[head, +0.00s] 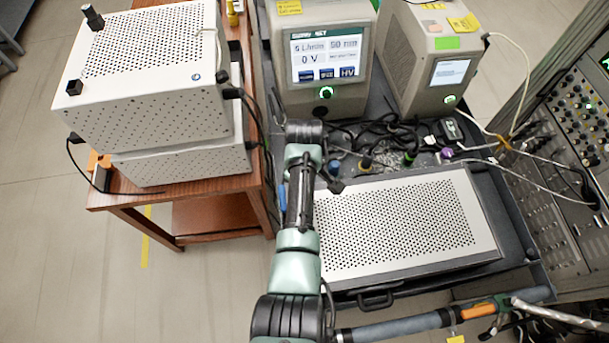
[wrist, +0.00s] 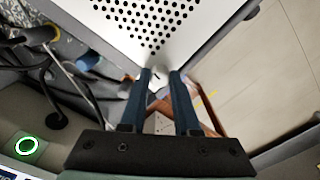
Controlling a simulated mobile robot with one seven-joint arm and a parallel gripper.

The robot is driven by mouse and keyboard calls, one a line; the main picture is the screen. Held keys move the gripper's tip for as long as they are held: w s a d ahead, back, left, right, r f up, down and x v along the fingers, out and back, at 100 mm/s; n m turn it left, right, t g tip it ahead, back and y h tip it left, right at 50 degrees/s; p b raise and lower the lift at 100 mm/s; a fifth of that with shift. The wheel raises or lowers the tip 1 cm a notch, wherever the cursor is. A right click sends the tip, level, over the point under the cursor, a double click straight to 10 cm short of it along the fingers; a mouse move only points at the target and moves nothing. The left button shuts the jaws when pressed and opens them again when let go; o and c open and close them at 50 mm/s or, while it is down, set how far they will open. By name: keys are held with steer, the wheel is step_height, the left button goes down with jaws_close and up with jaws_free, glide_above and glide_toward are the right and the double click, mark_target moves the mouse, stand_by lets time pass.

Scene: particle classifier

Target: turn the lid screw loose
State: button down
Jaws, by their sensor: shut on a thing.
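The white perforated lid (head: 400,222) lies flat on a dark box in the middle of the head view. Its corner also shows at the top of the wrist view (wrist: 165,28). My gripper (wrist: 160,75) is at this corner, its two dark blue fingers pointing toward it. The fingers are shut on the lid screw, a small pale piece (wrist: 157,80) that shows only partly between the tips. In the head view my arm covers the lid's left edge, and the screw and fingertips cannot be made out.
Several cables and coloured plugs (head: 408,158) lie behind the lid. Two grey instruments with screens (head: 322,55) (head: 425,65) stand at the back. A wooden table with stacked white perforated boxes (head: 150,110) is at left. A control panel (head: 575,125) is at right.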

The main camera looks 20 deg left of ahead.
stand_by(0.5)
steer(key=c, duration=0.6)
jaws_free()
steer(key=shift+r, duration=0.1)
step_height(320, 180, up, 13)
steer(key=shift+f+b, duration=0.1)
steer(key=shift+b, duration=0.85)
